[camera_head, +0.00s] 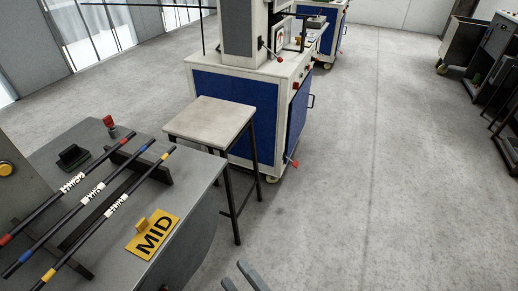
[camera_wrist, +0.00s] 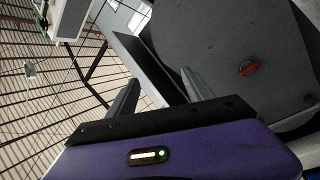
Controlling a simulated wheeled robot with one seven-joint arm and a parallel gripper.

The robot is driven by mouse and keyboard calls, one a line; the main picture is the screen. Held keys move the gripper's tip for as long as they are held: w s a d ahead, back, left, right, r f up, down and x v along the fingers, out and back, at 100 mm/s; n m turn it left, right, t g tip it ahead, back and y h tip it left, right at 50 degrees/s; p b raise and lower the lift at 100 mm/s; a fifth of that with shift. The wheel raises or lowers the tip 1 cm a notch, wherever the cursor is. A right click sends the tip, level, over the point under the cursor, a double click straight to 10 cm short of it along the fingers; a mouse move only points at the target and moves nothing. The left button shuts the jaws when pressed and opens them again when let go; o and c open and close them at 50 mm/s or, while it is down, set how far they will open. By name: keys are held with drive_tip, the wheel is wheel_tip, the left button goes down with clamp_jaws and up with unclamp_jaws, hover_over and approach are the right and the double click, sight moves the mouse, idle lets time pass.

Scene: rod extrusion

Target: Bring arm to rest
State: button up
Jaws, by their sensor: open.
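My gripper (camera_head: 241,277) shows only by its grey fingertips at the bottom edge of the head view, over open floor to the right of the grey table. In the wrist view my gripper (camera_wrist: 158,92) has its two fingers spread apart, with nothing held between them. The rest of my arm is hidden in the head view. Three dark rods with coloured bands, one red (camera_head: 40,218), one blue (camera_head: 50,238) and one yellow (camera_head: 75,255), lie side by side across supports on the table, apart from my gripper.
The grey table (camera_head: 190,205) also bears a yellow MID sign (camera_head: 153,236) and a red knob (camera_head: 109,122). A small stool-like table (camera_head: 211,117) stands beside a blue and white machine (camera_head: 236,100). The floor (camera_head: 400,170) at right is clear.

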drive_tip(key=s+d+r+m+t+h+p, duration=0.1)
drive_tip(key=s+d+r+m+h+p, duration=0.1)
drive_tip(key=s+d+r+m+h, duration=0.45)
drive_tip(key=s+d+r+m+t+h+p, duration=0.1)
drive_tip(key=s+d+r+m+h, duration=0.2)
drive_tip(key=d+m, duration=0.5)
drive_tip(key=s+d+r+m+g+h+p, duration=0.1)
drive_tip(key=s+d+r+m+p, duration=0.1)
drive_tip(key=s+d+r, duration=0.2)
drive_tip(key=s+d+r+m+g+h+p, duration=0.1)
drive_tip(key=s+d+r, duration=0.4)
drive_tip(key=s, duration=0.5)
drive_tip(key=shift+s+d+r+m+h+p, duration=0.2)
drive_tip(key=shift+d+r+m+h+p, duration=0.1)
drive_tip(key=shift+d+m+h+p, duration=0.4)
